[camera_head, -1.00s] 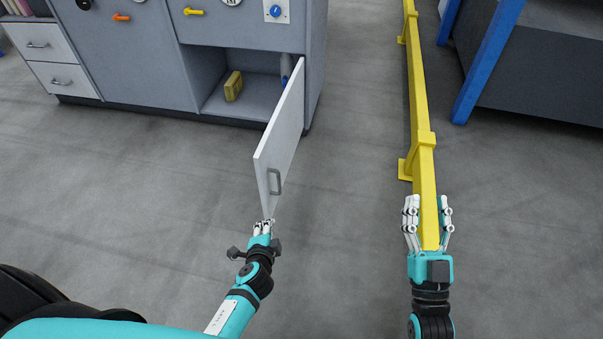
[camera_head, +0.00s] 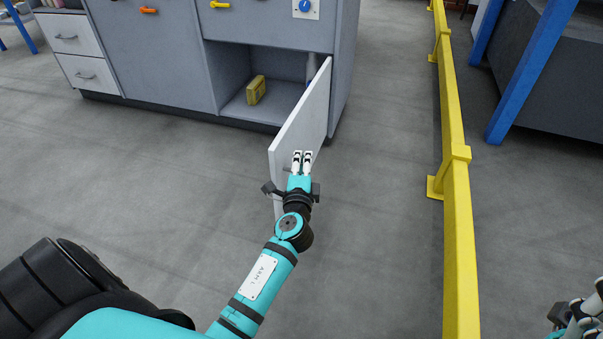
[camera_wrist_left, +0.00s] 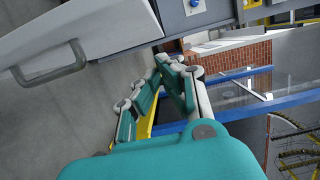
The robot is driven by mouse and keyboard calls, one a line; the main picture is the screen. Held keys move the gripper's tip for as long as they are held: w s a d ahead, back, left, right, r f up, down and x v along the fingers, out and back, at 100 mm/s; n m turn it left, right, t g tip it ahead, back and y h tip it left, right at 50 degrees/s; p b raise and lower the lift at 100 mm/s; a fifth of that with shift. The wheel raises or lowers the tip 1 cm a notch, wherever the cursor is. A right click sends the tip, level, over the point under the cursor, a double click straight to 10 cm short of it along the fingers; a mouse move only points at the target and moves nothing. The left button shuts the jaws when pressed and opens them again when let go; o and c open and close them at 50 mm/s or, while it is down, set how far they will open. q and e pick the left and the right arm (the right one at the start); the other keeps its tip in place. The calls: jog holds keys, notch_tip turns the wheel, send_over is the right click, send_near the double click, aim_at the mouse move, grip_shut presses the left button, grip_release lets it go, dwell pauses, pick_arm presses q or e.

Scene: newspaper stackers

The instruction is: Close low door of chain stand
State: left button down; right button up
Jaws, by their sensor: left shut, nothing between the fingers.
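The low door (camera_head: 303,112) of the grey chain stand (camera_head: 270,32) stands swung wide open, hinged at the right of the open compartment. My left gripper (camera_head: 302,158) is shut and empty. In the head view it overlaps the lower front part of the door and hides most of the handle. In the left wrist view the door (camera_wrist_left: 100,25) and its grey handle (camera_wrist_left: 52,66) are left of the fingers (camera_wrist_left: 175,75); I cannot tell whether they touch. My right gripper (camera_head: 583,312) is partly cut off at the lower right corner, and its state is unclear.
A yellow box (camera_head: 256,90) and a pale bottle (camera_head: 311,68) are inside the compartment. A yellow rail (camera_head: 455,190) runs along the floor on the right. A dark bench with blue legs (camera_head: 530,70) stands beyond it. The floor between rail and door is clear.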

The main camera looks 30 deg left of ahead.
pick_arm(q)
jog(key=shift+w+a, duration=0.3)
jog(key=shift+a, duration=0.6)
jog(key=shift+w+a, duration=0.3)
jog(key=shift+a, duration=0.55)
jog(key=shift+w+a, duration=0.3)
jog(key=shift+a, duration=0.6)
